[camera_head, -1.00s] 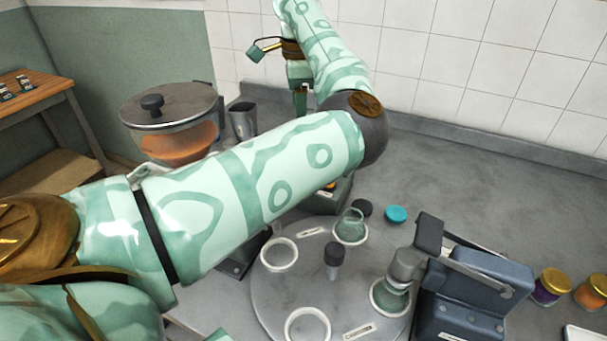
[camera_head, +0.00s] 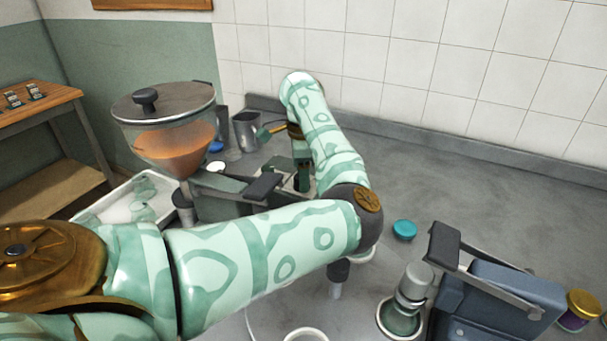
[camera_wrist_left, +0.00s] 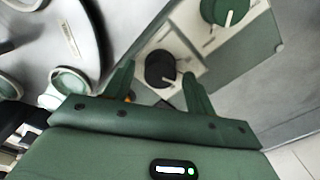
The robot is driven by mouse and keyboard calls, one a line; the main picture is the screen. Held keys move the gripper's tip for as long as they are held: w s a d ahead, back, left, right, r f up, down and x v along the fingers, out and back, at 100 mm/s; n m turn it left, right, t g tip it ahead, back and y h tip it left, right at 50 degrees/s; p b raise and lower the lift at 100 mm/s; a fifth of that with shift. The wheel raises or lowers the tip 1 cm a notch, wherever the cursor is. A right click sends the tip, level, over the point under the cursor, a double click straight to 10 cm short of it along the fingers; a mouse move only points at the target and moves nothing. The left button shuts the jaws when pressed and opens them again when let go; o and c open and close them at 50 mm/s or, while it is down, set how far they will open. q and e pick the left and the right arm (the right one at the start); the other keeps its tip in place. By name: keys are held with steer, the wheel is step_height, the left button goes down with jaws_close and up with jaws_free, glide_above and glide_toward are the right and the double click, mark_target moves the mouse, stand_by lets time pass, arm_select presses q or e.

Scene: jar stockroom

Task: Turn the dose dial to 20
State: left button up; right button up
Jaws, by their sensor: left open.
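In the left wrist view, a black round knob (camera_wrist_left: 160,66) with a light pointer sits on a pale panel, between my left gripper's fingers in the picture. A green round knob (camera_wrist_left: 213,10) with a light pointer sits on a neighbouring panel. I cannot read which knob is the dose dial or any number. My left gripper (camera_wrist_left: 158,78) is open, its fingers either side of the black knob; contact cannot be told. In the head view my left gripper (camera_head: 302,178) points down over the machine, and my arm hides part of it. My right gripper is not in view.
A hopper (camera_head: 170,140) with orange contents stands left of the gripper, a metal cup (camera_head: 246,132) behind. A white tray (camera_head: 118,207) holds glass jars. A blue-grey capping machine (camera_head: 510,300) stands right, near a teal lid (camera_head: 405,229). The counter at back right is clear.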

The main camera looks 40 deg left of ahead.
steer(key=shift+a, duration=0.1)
arm_select(q)
steer(key=c, duration=1)
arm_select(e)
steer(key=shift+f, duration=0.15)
arm_select(q)
steer(key=n+b, duration=0.2)
steer(key=n, duration=0.2)
steer(key=shift+f, duration=0.1)
steer(key=shift+a+n+b, duration=0.1)
steer(key=shift+n+b, duration=0.85)
steer(key=shift+n, duration=0.85)
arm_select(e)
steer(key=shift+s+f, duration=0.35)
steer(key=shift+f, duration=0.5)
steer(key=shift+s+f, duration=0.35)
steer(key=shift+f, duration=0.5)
arm_select(q)
steer(key=shift+r, duration=0.2)
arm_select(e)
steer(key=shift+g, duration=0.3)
arm_select(q)
steer(key=o, duration=1)
